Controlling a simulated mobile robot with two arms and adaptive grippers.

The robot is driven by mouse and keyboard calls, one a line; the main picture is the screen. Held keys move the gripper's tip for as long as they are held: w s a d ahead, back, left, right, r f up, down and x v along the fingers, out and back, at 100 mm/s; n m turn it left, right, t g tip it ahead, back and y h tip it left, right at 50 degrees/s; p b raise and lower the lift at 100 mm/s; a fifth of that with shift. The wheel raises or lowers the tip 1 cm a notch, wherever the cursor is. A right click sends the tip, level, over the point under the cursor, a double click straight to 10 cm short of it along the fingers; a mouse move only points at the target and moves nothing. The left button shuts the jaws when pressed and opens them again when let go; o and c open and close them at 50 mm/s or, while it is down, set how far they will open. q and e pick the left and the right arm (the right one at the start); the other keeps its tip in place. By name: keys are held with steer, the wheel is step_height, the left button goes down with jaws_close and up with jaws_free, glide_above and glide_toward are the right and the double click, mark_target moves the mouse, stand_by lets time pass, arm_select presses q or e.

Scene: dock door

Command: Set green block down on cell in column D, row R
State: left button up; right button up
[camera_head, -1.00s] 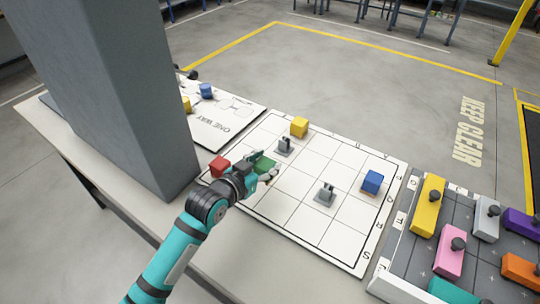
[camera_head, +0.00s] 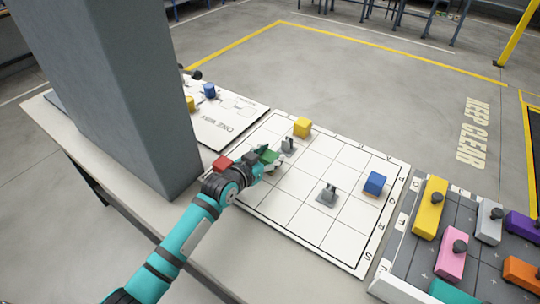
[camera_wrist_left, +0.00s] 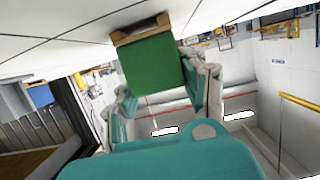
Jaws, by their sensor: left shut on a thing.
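The green block (camera_head: 270,156) is in my left gripper (camera_head: 265,162), over the left part of the white grid board (camera_head: 294,208). In the left wrist view the green block (camera_wrist_left: 153,64) sits between the two fingers (camera_wrist_left: 165,95), with a brown thing at its far edge. The gap between block and board is hard to judge. Row letters run along the board's right edge; the column letters are too small or hidden to read. My right gripper does not show.
A red block (camera_head: 222,163) lies just left of the gripper. A thick grey pillar (camera_head: 120,95) rises at left. A tray of knobbed pieces (camera_head: 398,275) is at right.

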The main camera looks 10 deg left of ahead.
arm_select(q)
steer(key=shift+f, duration=0.2)
steer(key=o, duration=1.2)
steer(key=shift+c, duration=0.2)
steer(key=shift+r, duration=0.1)
steer(key=shift+r, duration=0.15)
steer(key=v, duration=1.2)
